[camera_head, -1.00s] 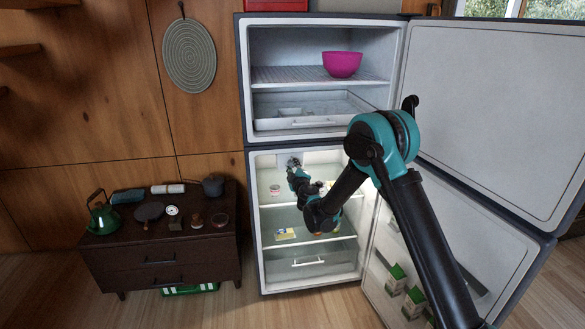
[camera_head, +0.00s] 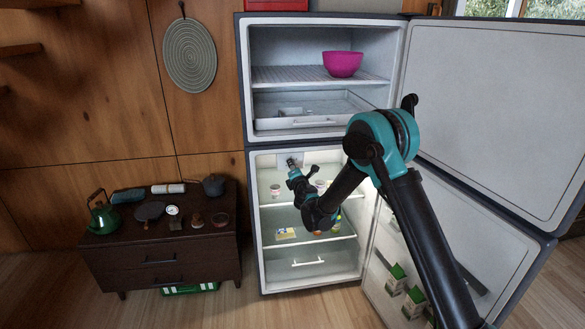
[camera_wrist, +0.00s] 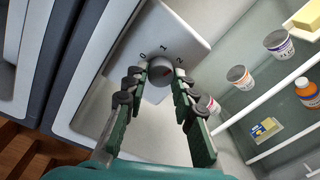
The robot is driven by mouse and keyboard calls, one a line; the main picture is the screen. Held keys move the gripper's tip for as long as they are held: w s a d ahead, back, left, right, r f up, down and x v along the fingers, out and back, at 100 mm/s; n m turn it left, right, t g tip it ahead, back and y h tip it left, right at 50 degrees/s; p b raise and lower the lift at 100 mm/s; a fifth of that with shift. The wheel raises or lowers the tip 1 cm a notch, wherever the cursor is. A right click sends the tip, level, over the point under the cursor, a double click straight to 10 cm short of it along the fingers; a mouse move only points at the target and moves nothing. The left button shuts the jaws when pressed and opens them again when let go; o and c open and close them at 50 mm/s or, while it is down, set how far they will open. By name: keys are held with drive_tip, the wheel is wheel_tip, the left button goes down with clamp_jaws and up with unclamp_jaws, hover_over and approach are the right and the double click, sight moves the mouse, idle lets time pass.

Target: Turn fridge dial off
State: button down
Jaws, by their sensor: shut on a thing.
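My gripper (camera_wrist: 160,76) is shut on the knob, one finger at each side. In the head view my gripper (camera_head: 291,163) reaches into the compartment and hides most of the dial.
Both fridge doors (camera_head: 490,110) stand open to the right. Shelves to the right of the dial hold small tubs (camera_wrist: 278,43), an orange bottle (camera_wrist: 307,92) and a yellow-and-blue packet (camera_wrist: 265,128). A magenta bowl (camera_head: 342,64) is in the freezer. A dark cabinet (camera_head: 160,255) stands left.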

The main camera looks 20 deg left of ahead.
drive_tip(key=shift+d+f+n+t, duration=0.1)
drive_tip(key=shift+n+t, duration=0.15)
drive_tip(key=shift+n, duration=4.7)
drive_tip(key=shift+f+n+t, duration=0.1)
drive_tip(key=shift+n+t, duration=0.15)
drive_tip(key=shift+n, duration=4.7)
drive_tip(key=c, duration=1.2)
unclamp_jaws()
drive_tip(key=shift+r, duration=0.1)
drive_tip(key=v, duration=1.2)
drive_tip(key=shift+r, duration=0.1)
